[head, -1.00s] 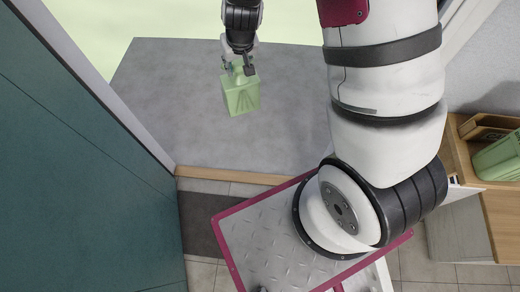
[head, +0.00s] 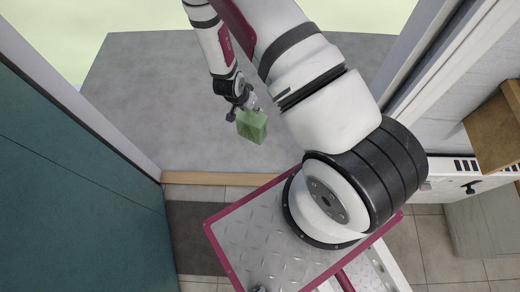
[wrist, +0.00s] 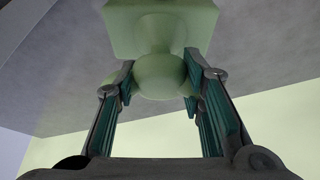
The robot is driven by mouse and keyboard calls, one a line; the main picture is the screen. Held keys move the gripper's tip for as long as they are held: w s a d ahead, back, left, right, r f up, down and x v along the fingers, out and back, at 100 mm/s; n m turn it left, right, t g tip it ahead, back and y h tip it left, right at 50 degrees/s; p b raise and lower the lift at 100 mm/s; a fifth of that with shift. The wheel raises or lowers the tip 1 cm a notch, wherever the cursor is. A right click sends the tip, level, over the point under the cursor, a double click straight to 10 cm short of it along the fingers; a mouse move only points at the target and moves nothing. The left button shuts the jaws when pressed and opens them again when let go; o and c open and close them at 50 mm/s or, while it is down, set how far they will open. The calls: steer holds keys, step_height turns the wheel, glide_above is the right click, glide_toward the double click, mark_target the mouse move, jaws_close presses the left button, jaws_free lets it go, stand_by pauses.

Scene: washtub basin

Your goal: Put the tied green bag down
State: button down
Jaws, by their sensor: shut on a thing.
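The tied green bag (head: 252,126) is a small pale green block-like bag with a narrower neck. It hangs from my gripper (head: 242,101) over the grey floor in the head view. In the wrist view, the bag (wrist: 160,30) fills the top centre, with its rounded knot between the two fingers of my gripper (wrist: 160,85). The fingers are closed in on the knot from both sides. The bag's far side is hidden. I cannot tell exactly how high it is above the floor.
The grey floor (head: 150,90) beyond the wooden threshold strip (head: 220,179) is clear. A teal panel (head: 70,180) stands along the left. A wooden shelf (head: 495,130) and a white unit (head: 450,178) stand at the right.

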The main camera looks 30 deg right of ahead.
mark_target(264, 130)
steer(key=s+d+f+m+b, duration=0.1)
steer(key=f+b, duration=0.1)
steer(key=f, duration=0.2)
steer(key=s+d+f+m+g+b, duration=0.1)
steer(key=f, duration=0.4)
steer(key=s+d+f+m+b, duration=0.1)
steer(key=s+f+b, duration=0.1)
steer(key=f, duration=0.2)
steer(key=shift+d+f+m+g+b, duration=0.1)
steer(key=shift+f+m+g+b, duration=0.2)
steer(key=shift+f+m, duration=0.1)
steer(key=s+d+f+m+g+b, duration=0.1)
steer(key=s+f+m+b, duration=0.15)
steer(key=f, duration=0.35)
steer(key=s+d+f+m+b, duration=0.2)
steer(key=s+f+b, duration=0.2)
steer(key=f, duration=0.3)
steer(key=w+d+f+b, duration=0.1)
steer(key=w+f+b, duration=0.1)
steer(key=w, duration=0.6)
steer(key=w+d+f+b, duration=0.1)
steer(key=w+b, duration=0.3)
steer(key=w, duration=0.4)
steer(key=shift+d+f+h, duration=0.3)
steer(key=shift+f, duration=0.55)
